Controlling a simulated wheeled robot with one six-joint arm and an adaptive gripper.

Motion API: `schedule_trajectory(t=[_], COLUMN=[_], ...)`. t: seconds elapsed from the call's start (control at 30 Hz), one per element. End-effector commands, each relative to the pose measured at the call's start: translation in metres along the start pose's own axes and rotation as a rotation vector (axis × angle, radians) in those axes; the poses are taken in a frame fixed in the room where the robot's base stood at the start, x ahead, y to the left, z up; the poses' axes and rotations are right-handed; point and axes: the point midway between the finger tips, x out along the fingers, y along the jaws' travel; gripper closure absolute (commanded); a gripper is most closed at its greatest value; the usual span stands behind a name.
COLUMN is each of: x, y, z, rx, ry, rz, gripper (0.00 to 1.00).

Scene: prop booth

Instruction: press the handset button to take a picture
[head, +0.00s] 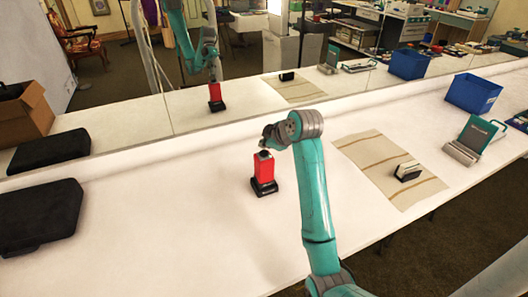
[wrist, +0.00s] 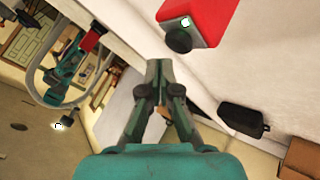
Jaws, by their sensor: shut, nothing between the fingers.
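The red handset (head: 264,168) stands upright in a black base on the white table, near the middle of the head view. In the wrist view its red body (wrist: 205,15) shows at the top, with a dark round knob (wrist: 178,40) and a small bright light (wrist: 185,22) on its near face. My gripper (wrist: 158,66) is shut and empty, its tips just short of the knob in that picture, with a gap showing. In the head view my gripper (head: 266,144) is at the handset's top, partly hidden by my wrist; contact cannot be told there.
A striped cloth (head: 365,152) with a small black-based block (head: 407,171) lies to the right. Beyond are a teal-and-grey device (head: 475,138) and a blue bin (head: 473,93). A black case (head: 38,215) lies at left. A mirror (head: 150,110) runs along the back. White table around the handset is clear.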

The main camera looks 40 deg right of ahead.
Motion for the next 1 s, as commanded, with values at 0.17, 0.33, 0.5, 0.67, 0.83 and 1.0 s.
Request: schedule_trajectory(t=[0.17, 0.33, 0.5, 0.67, 0.83, 1.0], x=[0.0, 0.0, 0.0, 0.002, 0.0055, 0.0058], y=[0.0001, 0.0001, 0.0, -0.0017, -0.0042, -0.0042], z=[-0.0001, 0.0, 0.0, 0.0016, 0.0042, 0.0043], rx=[0.0, 0.0, 0.0, 0.0, 0.0, 0.0], ry=[0.0, 0.0, 0.0, 0.0, 0.0, 0.0], rz=[0.0, 0.0, 0.0, -0.001, 0.0, 0.0], gripper=[1.0, 1.0, 1.0, 1.0, 1.0, 1.0])
